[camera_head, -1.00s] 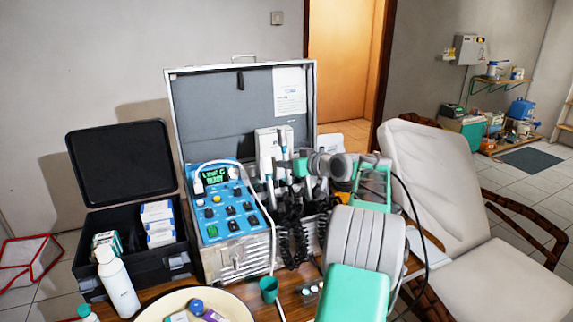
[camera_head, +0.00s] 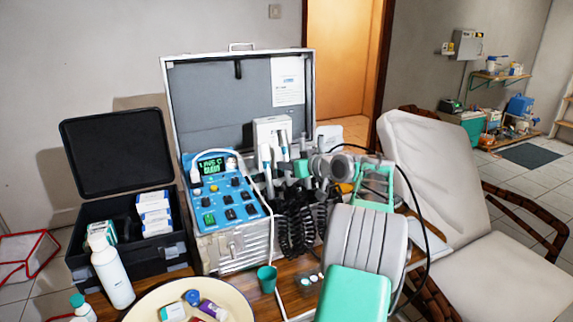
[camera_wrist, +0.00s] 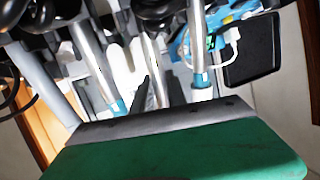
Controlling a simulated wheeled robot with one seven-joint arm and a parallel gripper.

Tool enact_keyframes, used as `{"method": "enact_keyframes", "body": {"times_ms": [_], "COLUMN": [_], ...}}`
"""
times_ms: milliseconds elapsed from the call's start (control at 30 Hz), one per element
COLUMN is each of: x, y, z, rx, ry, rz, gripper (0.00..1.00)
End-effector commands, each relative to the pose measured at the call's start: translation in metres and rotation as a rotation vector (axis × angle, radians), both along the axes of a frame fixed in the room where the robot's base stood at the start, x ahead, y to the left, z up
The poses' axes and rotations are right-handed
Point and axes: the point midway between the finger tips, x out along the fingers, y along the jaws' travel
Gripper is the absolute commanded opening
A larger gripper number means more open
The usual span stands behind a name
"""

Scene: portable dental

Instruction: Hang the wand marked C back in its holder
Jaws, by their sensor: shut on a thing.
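My gripper (camera_head: 303,170) is at the row of wands beside the blue control panel (camera_head: 225,195), in front of the open case. In the wrist view, its dark fingers (camera_wrist: 150,92) are close together around a slim pale wand (camera_wrist: 153,60), which is partly hidden. Other wands with metallic shafts stand on either side, one with a blue band on the left (camera_wrist: 112,98) and one on the right (camera_wrist: 200,75). In the head view, white-tipped wands (camera_head: 265,154) stand left of my gripper. I cannot read the letter C on any wand. The holder is mostly hidden.
Black coiled hoses (camera_head: 298,225) hang below the wands. A teal cup (camera_head: 267,278) and a cream bowl (camera_head: 240,308) are in front on the table. A black case (camera_head: 130,255) with boxes stands left, and a reclining chair (camera_head: 430,175) stands right.

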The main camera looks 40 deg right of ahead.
Motion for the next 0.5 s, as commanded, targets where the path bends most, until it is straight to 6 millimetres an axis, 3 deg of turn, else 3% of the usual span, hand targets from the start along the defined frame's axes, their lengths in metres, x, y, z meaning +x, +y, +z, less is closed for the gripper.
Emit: {"method": "enact_keyframes", "body": {"times_ms": [500], "x": [-0.003], "y": [0.001], "z": [-0.010], "rx": [-0.001], "ry": [-0.001], "rz": [-0.001], "gripper": [0.00]}}
